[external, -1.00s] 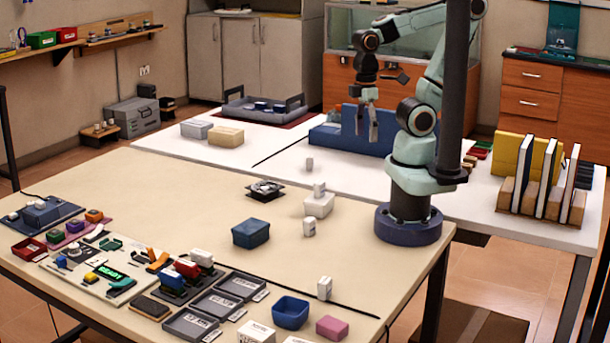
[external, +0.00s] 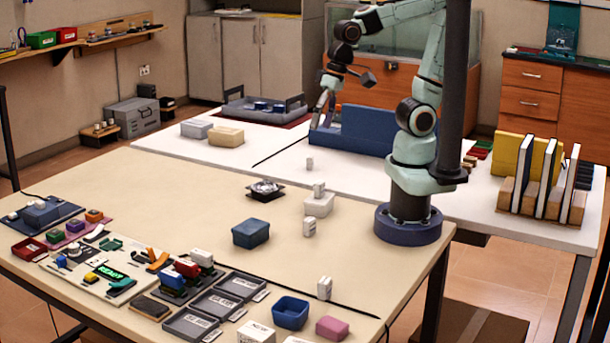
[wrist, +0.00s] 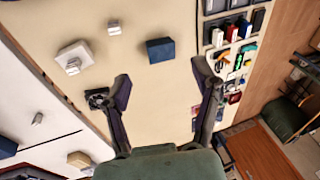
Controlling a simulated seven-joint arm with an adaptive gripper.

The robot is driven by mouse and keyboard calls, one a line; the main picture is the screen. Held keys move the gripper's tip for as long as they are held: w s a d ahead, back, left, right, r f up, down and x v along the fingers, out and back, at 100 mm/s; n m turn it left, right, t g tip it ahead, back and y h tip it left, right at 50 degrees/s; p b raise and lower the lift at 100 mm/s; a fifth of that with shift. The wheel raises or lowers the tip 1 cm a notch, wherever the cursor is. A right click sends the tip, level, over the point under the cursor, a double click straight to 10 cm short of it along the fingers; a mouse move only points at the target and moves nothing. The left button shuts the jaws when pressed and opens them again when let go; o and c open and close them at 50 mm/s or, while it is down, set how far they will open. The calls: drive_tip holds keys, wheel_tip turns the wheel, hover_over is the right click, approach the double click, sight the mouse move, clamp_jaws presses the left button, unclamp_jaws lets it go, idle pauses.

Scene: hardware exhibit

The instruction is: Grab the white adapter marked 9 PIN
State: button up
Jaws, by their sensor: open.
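Several small white adapter-like blocks stand on the tables. One (external: 309,227) is on the beige table in front of my base, and one (external: 319,189) sits on a pale block (external: 318,206). Another (external: 324,289) is near the front edge, and one (external: 309,164) is on the white table. The wrist view shows three small white blocks (wrist: 114,29), (wrist: 73,67), (wrist: 37,118). Their markings are too small to read, so I cannot tell which says 9 PIN. My gripper (external: 323,105) is open and empty, high above the white table and apart from them all; its spread fingers show in the wrist view (wrist: 162,82).
A dark blue box (external: 250,233) and a black fixture (external: 265,189) stand mid-table. Grey trays (external: 215,303), a blue bin (external: 290,312) and a pink block (external: 332,327) crowd the front. A long blue block (external: 365,130) stands near my gripper. A dark post crosses in front of my arm.

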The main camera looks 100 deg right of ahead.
drive_tip(key=w+a+f+m, duration=0.2)
drive_tip(key=w+a, duration=0.2)
drive_tip(key=w, duration=0.3)
drive_tip(key=n+g, duration=0.2)
drive_tip(key=g, duration=0.2)
hover_over(325, 280)
drive_tip(key=shift+h, duration=0.4)
wheel_tip(325, 280, down, 18)
drive_tip(key=shift+f, duration=0.1)
wheel_tip(325, 280, down, 6)
drive_tip(key=shift+f, duration=0.1)
clamp_jaws()
